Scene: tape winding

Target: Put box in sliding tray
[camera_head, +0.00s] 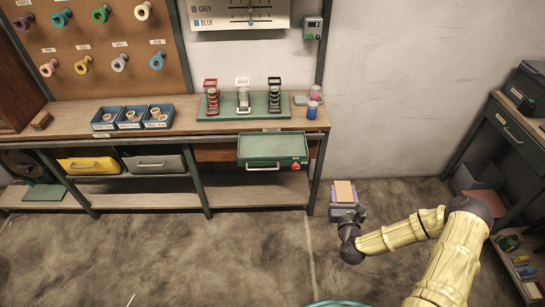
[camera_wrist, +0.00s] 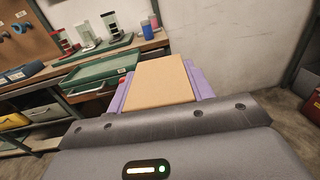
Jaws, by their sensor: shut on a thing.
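A tan cardboard-coloured box (camera_head: 344,191) is held in my gripper (camera_head: 345,204), to the right of the workbench and off the floor as far as I can tell. In the wrist view the box (camera_wrist: 157,81) lies flat between purple fingers (camera_wrist: 200,82), which are shut on its sides. The green sliding tray (camera_head: 273,149) is pulled out from under the bench top, left of my gripper and apart from the box.
The bench top (camera_head: 230,125) holds a green plate with three spool stands (camera_head: 243,100), blue bins (camera_head: 132,117) and small cups (camera_head: 314,101). A bench leg (camera_head: 318,175) stands between tray and gripper. A yellow drawer (camera_head: 90,165) is at left. Open floor lies in front.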

